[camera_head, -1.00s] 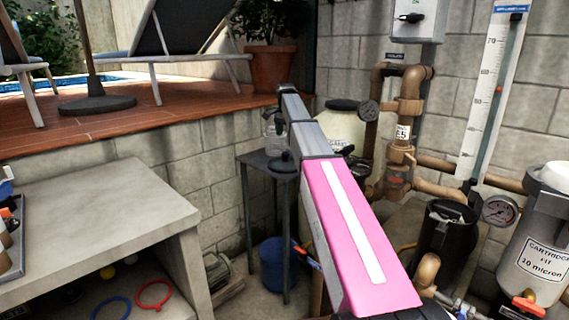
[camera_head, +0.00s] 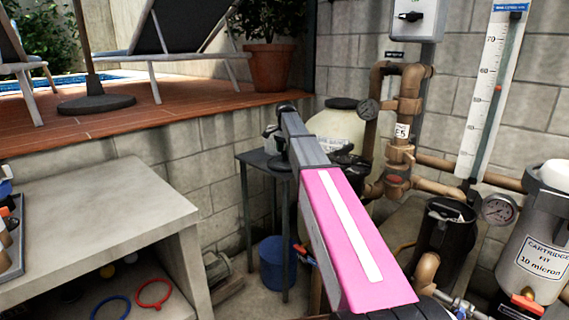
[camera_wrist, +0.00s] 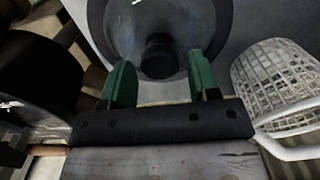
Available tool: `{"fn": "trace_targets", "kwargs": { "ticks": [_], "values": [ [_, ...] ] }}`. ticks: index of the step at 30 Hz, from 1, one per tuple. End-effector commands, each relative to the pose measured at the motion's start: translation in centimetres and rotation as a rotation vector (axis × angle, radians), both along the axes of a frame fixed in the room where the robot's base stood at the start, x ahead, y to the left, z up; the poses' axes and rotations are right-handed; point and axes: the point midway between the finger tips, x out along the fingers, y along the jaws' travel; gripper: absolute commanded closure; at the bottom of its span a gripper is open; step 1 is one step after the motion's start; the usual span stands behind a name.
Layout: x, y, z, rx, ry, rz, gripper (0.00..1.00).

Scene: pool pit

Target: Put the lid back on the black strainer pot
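The black strainer pot (camera_head: 447,228) stands at the right in the head view, its top open. In the wrist view, a grey, see-through round lid (camera_wrist: 112,25) with a dark knob (camera_wrist: 158,55) lies ahead of my gripper (camera_wrist: 160,80). My gripper's two green fingers are spread wide, with the knob between their lines and clear space on both sides. In the head view, my gripper is over the small dark table (camera_head: 262,160), left of the pot; my own arm mostly hides it and the lid.
In the wrist view, a white mesh basket (camera_wrist: 280,75) is close on the right and a black round object (camera_wrist: 35,75) on the left. Pipes (camera_head: 405,105), a gauge (camera_head: 499,209) and a cartridge filter (camera_head: 535,240) crowd the pot. A concrete bench (camera_head: 90,210) stands left.

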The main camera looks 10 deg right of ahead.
Motion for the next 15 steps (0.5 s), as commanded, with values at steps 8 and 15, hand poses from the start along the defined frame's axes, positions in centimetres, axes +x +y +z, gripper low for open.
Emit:
{"fn": "trace_targets", "kwargs": {
  "ticks": [8,15],
  "values": [
    [-0.01,-0.01,0.03,0.0,0.0,0.0,0.84],
    [0.01,0.0,0.07,0.0,0.0,0.0,0.84]
  ]
}}
